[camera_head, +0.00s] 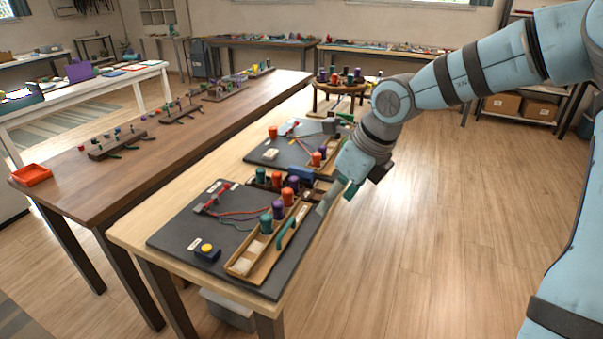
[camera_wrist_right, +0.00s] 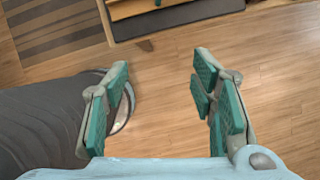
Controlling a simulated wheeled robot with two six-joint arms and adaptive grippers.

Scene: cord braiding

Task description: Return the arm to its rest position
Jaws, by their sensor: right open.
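My right arm comes in from the right in the head view. Its gripper (camera_head: 335,199) hangs near the right edge of the near work table. In the head view it overlaps the end of the dark mat (camera_head: 180,229) and the wooden tray (camera_head: 241,264). In the right wrist view the gripper (camera_wrist_right: 160,84) is open, its green-padded fingers wide apart with only floor showing between them. Red, blue and grey cords (camera_head: 240,214) lie on the mat. Teal, orange and purple bobbins, such as a teal one (camera_head: 266,223), stand in the tray. My left gripper is not in view.
A yellow-button box (camera_head: 207,250) sits on the mat. A second dark mat (camera_head: 262,153) with bobbins lies farther back on the table. A round stool (camera_head: 341,87) with bobbins stands behind. The wooden floor (camera_head: 450,230) right of the table is clear.

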